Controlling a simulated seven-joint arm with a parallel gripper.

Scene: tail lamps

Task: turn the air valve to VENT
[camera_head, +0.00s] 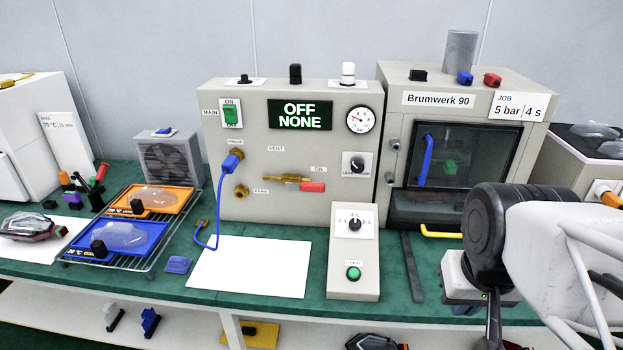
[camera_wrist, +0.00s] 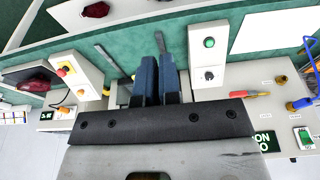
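The air valve (camera_head: 289,179) is on the front of the grey control panel, a brass body with a red-tipped lever (camera_head: 312,187). The lever lies level and points right, just below the ON label (camera_head: 319,169). The VENT label (camera_head: 276,148) is above the valve body. In the wrist view the red lever tip (camera_wrist: 236,94) shows right of my gripper. My gripper (camera_wrist: 161,60) has its two dark blue fingers together with nothing between them. In the head view it is at the lower right, well away from the valve, its fingers mostly cut off or hidden.
A switch box (camera_head: 353,251) stands on the bench below and right of the valve. A blue hose (camera_head: 221,200) hangs left of it. The oven (camera_head: 455,150) with a yellow handle (camera_head: 441,231) stands at right. A white sheet (camera_head: 250,267) lies flat before the panel, with clear space above it.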

